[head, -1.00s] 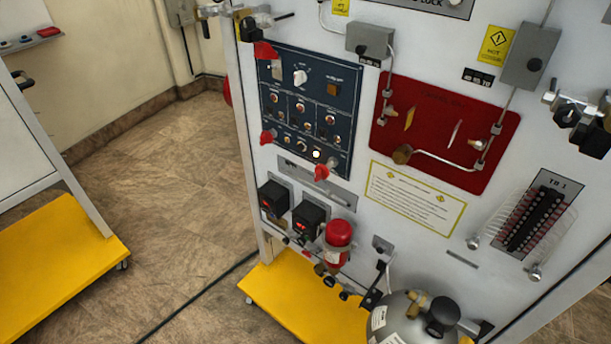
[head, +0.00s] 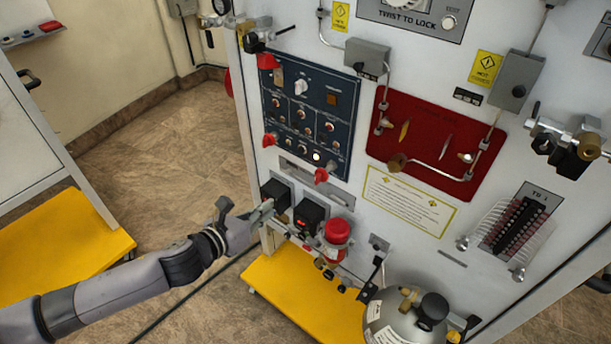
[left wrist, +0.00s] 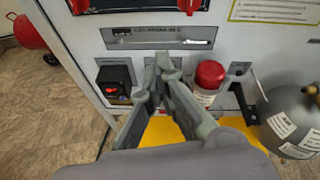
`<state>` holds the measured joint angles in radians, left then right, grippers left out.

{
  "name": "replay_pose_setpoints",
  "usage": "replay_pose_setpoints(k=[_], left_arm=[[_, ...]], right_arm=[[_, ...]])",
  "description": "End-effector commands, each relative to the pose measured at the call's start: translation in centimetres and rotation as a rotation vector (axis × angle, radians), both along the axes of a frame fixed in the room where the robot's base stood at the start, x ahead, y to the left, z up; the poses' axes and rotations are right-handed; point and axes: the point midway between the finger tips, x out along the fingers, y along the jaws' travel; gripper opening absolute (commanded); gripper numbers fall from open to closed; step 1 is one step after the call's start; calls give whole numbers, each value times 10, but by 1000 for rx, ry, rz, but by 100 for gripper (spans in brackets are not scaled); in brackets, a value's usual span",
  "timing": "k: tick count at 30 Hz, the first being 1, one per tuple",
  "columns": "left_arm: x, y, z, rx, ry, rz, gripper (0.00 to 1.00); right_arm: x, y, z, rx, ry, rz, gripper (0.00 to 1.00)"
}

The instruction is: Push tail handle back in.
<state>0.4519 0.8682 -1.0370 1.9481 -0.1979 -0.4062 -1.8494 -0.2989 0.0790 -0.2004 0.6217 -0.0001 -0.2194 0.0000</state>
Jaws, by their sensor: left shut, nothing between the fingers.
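My left gripper (head: 266,208) is in front of the lower left of the white trainer panel, by two black box-shaped units. In the left wrist view its fingers (left wrist: 163,62) are shut at the tips with nothing between them. The left black unit (head: 275,193) and the right black unit (head: 309,214) sit below a recessed grey plate (head: 318,181). In the left wrist view this plate (left wrist: 120,38) carries a horizontal bar, and the fingers hide one unit. I cannot tell which part is the tail handle. My right gripper is not in view.
A red-topped cylinder (head: 337,232) stands just right of the units. A grey tank (head: 400,322) sits at the lower right, near the yellow base (head: 300,290). Red knobs (head: 321,176) jut out above. Open floor (head: 170,190) lies left of the panel.

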Motion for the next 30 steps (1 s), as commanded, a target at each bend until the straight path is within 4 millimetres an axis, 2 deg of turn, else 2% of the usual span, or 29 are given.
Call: replay_pose_setpoints(k=[1, 5, 17, 23, 30], left_arm=[[-8, -5, 15, 54, -48, -46, 0], [-19, -12, 30, 127, -115, -108, 0], [-18, -14, 31, 136, -123, -116, 0], [0, -29, 26, 133, -123, -116, 0], [38, -56, 11, 132, -122, -116, 0]], right_arm=[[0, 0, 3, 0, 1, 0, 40], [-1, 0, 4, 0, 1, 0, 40], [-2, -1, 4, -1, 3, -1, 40], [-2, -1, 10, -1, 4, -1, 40], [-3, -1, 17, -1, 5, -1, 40]])
